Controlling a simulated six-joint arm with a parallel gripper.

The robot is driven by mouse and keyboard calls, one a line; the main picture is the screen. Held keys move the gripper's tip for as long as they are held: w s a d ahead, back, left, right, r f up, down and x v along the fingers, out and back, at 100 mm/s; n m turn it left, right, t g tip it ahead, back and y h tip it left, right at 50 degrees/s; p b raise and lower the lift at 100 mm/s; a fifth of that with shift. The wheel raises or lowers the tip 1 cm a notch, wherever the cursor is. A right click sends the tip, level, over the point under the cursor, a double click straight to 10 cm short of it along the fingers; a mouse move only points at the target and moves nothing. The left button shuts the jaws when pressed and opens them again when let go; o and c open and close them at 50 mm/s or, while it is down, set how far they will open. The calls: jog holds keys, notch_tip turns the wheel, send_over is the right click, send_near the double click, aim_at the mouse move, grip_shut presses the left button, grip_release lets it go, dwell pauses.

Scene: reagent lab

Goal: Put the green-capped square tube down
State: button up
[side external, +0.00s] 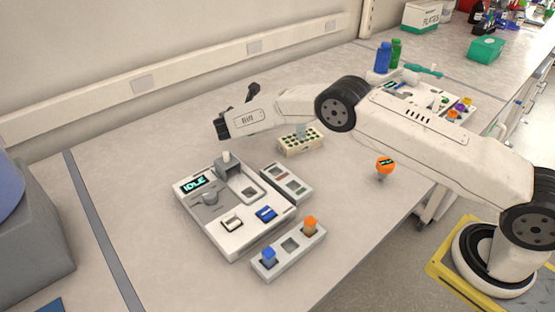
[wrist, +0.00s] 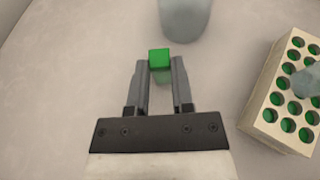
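In the wrist view the green-capped square tube (wrist: 159,58) is between the two fingertips of my gripper (wrist: 160,76). The fingers lie close against both of its sides, and its pale body shows faintly below the cap. In the side external view the end of my arm (side external: 224,124) is above the bench, behind the white device. Whether the tube's bottom touches anything is hidden.
A pale rack (wrist: 258,125) with green-lined holes is right of my gripper; it also shows in the side view (side external: 302,149). A grey cylinder (wrist: 185,15) stands just beyond the tube. A white device (side external: 235,245) reads IDLE. A grey holder (side external: 272,268) carries blue and orange caps.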

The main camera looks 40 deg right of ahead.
jog(key=o, duration=0.4)
jog(key=shift+r, duration=0.1)
jog(key=v, duration=1.2)
dwell(0.6)
jog(key=s+d+m+g+y, duration=0.1)
jog(key=s+d+m+y, duration=0.1)
jog(key=s+m+y, duration=0.2)
jog(key=s+d+r+m+y, duration=0.1)
jog(key=s+d+m+y, duration=0.2)
jog(key=s+m, duration=0.8)
jog(key=s+d+r+m+g+y, duration=0.1)
jog(key=s+m+y, duration=0.4)
jog(key=s, duration=1.3)
jog(key=shift+s+d+m+g, duration=0.35)
jog(key=shift+d+m, duration=0.55)
jog(key=shift+m, duration=0.3)
